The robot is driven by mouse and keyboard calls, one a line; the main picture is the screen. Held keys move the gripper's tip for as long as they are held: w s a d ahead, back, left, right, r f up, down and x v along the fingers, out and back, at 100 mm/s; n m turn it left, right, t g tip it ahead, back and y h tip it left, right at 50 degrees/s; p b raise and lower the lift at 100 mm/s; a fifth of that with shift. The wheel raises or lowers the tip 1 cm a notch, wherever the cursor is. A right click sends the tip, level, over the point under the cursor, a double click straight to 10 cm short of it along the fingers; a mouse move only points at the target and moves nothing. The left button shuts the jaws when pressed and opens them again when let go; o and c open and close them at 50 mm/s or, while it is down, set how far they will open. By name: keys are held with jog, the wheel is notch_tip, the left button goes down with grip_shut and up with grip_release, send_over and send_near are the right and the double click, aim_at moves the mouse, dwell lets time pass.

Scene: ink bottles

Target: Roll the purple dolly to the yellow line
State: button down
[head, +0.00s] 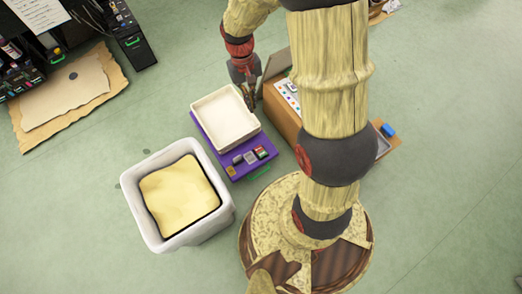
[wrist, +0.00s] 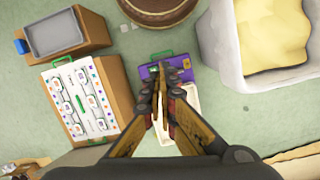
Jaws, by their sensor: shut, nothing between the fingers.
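The purple dolly (head: 213,152) stands on the green floor left of my arm in the head view, and its purple deck also shows in the wrist view (wrist: 185,75). It carries a cream tray (head: 222,119) and several small items (head: 250,156) at its near end, where a green handle (head: 259,173) sticks out. My gripper (head: 250,104) is shut and empty at the tray's right far side. In the wrist view its fingertips (wrist: 160,75) overlap the dolly, hiding part of it; I cannot tell whether they touch. No yellow line is visible in either view.
A white bin (head: 176,236) with yellow contents stands close left of the dolly. A brown box (head: 283,120) with a printed top stands close right. A cardboard sheet (head: 70,85) and dark shelves lie far left.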

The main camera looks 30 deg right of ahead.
jog(key=w+d+f+m+g, duration=0.1)
jog(key=w+d+f+m, duration=0.1)
jog(key=f, duration=0.8)
jog(key=w+d+f+m+g, duration=0.1)
jog(key=w+f, duration=0.2)
jog(key=f, duration=0.8)
jog(key=m, duration=0.8)
send_over(262, 153)
jog(key=a, duration=0.2)
notch_tip(262, 153, down, 31)
jog(key=shift+w+d+r+m+t+b, duration=0.15)
jog(key=shift+w+d+m, duration=0.15)
jog(key=shift+w+m, duration=0.55)
jog(key=shift+w+d+m+t+b, duration=0.1)
jog(key=shift+w+d+m, duration=0.2)
jog(key=shift+w+m, duration=0.5)
jog(key=shift+w+d+r+m+t+b, duration=0.15)
jog(key=shift+w+d+m, duration=0.3)
jog(key=shift+w, duration=0.65)
jog(key=shift+a+f, duration=0.1)
jog(key=shift+a, duration=0.05)
jog(key=b+x, duration=0.5)
jog(key=x, duration=0.9)
